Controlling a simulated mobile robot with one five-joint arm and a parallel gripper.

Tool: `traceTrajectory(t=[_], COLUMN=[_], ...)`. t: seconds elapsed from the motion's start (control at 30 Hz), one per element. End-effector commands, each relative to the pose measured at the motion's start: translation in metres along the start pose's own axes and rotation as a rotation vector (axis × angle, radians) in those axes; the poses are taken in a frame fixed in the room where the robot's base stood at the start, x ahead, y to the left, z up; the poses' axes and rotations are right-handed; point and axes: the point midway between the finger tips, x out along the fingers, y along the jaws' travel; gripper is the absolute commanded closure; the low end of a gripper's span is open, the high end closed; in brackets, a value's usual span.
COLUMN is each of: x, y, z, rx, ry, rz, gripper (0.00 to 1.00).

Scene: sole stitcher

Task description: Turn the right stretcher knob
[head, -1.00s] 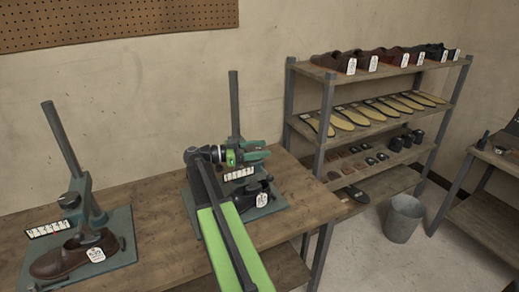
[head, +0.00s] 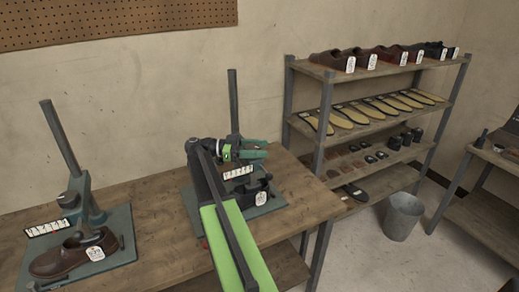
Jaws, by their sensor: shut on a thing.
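The right stretcher has an upright dark post (head: 233,100) and a grey-green base plate (head: 268,208), with a dark shoe (head: 250,194) carrying a white tag on it. My gripper (head: 262,149) is at the carriage in front of the post, its green fingers pointing right. It is shut on the right stretcher knob, which the fingers and wrist mostly hide.
Both stretchers stand on a wooden bench (head: 160,225), with clear wood between them. A shelf rack (head: 325,120) with shoes and soles stands right of the bench. A grey bucket (head: 403,217) is on the floor. Another table (head: 478,205) is at the far right.

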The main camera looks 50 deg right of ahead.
Motion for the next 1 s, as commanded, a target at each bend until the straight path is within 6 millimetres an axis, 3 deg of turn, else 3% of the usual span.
traceTrajectory(t=[0.03, 0.17, 0.47, 0.57, 0.77, 1.0], x=[0.000, 0.000, 0.000, 0.000, 0.000, 0.058], y=[0.000, 0.000, 0.000, 0.000, 0.000, 0.028], z=[0.000, 0.000, -0.001, -0.011, -0.054, -0.085], rx=[0.000, 0.000, 0.000, 0.000, 0.000, 0.000], ry=[-0.001, 0.000, 0.000, 0.000, 0.000, 0.000], rz=[0.001, 0.001, 0.000, 0.000, 0.000, 0.002], gripper=[0.41, 0.24, 0.23, 0.23, 0.23, 0.23])
